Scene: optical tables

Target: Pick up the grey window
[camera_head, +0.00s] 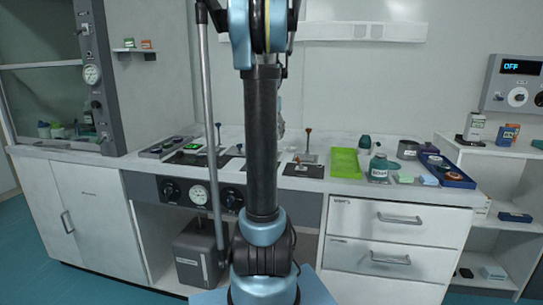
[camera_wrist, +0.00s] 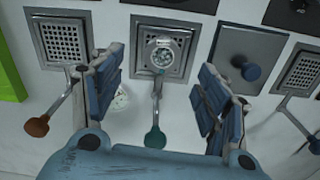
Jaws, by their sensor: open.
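No thing here is surely the grey window. The likeliest is a small round pale-grey disc (camera_wrist: 165,50) lying on the middle grate in the wrist view. My gripper (camera_wrist: 160,88) is open and empty, its two blue-padded fingers spread on either side of the picture. The disc shows between them, a little beyond the fingertips. I cannot tell how far above it my gripper is. In the head view my own arm hides most of my gripper and the bench behind it, and I cannot make out the disc.
A teal-knobbed lever (camera_wrist: 155,137) and a brown-knobbed lever (camera_wrist: 37,126) stand near the fingers. A green tray (camera_head: 345,163), a labelled bottle (camera_head: 378,168) and a blue tray (camera_head: 452,178) are on the bench's right.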

